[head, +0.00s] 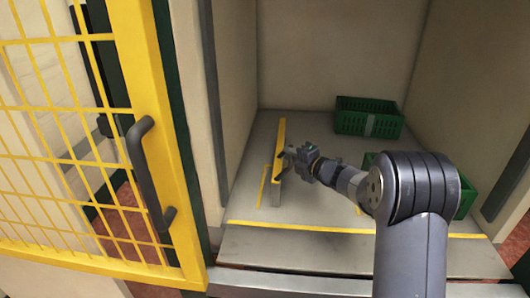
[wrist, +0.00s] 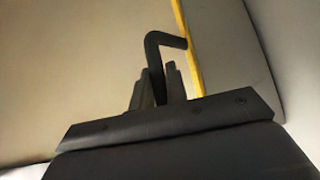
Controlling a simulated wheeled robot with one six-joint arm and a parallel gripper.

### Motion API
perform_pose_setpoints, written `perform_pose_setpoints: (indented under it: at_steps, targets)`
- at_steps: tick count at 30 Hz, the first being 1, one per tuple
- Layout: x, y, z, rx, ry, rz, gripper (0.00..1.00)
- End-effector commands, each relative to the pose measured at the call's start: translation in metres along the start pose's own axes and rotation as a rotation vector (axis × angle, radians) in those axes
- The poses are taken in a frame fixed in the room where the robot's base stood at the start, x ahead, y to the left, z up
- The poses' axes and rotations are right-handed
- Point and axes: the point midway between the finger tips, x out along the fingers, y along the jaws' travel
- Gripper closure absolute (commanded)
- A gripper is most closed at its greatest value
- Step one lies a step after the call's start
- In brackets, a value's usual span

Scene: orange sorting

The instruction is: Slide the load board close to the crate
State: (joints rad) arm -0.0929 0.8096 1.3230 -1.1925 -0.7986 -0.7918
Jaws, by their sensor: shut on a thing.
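The load board (head: 280,143) shows as a narrow, yellow-edged panel on the left part of the bay floor, seen almost edge-on. My gripper (head: 286,156) reaches it from the right and is shut on its dark handle. In the wrist view, the bent black handle (wrist: 155,48) stands between my two fingers, with the board's yellow edge (wrist: 188,45) beside it. A green crate (head: 352,127) stands at the back right, apart from the board. A second green crate (head: 467,196) at the right is mostly hidden by my arm.
The grey bay floor (head: 310,125) is clear between the board and the back crate. Yellow lines mark the floor at the left (head: 263,187) and along the front (head: 300,227). Walls close the left, back and right. A yellow mesh door (head: 165,130) with a dark handle stands at the left front.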

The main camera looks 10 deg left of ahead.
Motion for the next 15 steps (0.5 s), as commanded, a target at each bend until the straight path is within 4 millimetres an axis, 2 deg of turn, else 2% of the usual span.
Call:
perform_pose_setpoints:
  at_steps: [1, 6, 15]
  targets:
    - [-0.012, -0.004, 0.014, 0.003, -0.008, -0.004, 1.00]
    - [-0.043, -0.013, 0.043, 0.003, -0.006, -0.003, 1.00]
    - [-0.072, -0.022, 0.073, 0.002, -0.002, -0.002, 1.00]
